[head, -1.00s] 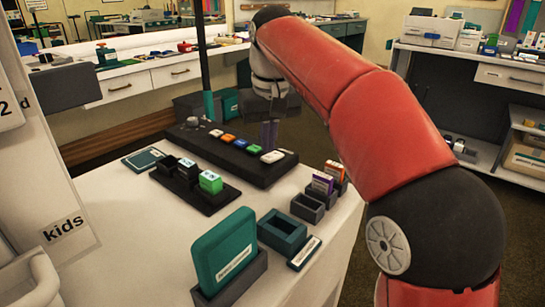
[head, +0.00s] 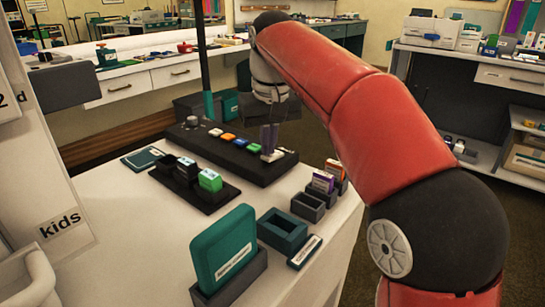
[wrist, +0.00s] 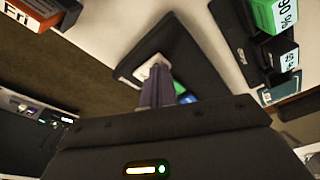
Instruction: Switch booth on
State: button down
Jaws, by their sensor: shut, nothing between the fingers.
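A black control panel (head: 225,153) lies along the far side of the white table. It carries a grey knob (head: 192,121), a white button (head: 215,132), an orange one (head: 228,137), a blue one (head: 240,142) and a green one (head: 253,148). At its right end is a larger white switch (head: 275,157), partly hidden by my fingers. My gripper (head: 268,148) is shut and empty, pointing down at that switch. In the wrist view the fingertips (wrist: 154,80) overlap the white switch (wrist: 146,70); I cannot tell whether they press it.
A black holder with green-topped and dark blocks (head: 209,180) stands in front of the panel. Small boxes (head: 322,182), a teal tray (head: 282,232) and an upright teal case (head: 222,248) stand nearer. Bare table (head: 130,230) lies at the left.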

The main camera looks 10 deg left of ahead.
jog(key=shift+f, duration=0.35)
notch_tip(320, 180, up, 5)
jog(key=p, duration=0.5)
jog(key=shift+r, duration=1)
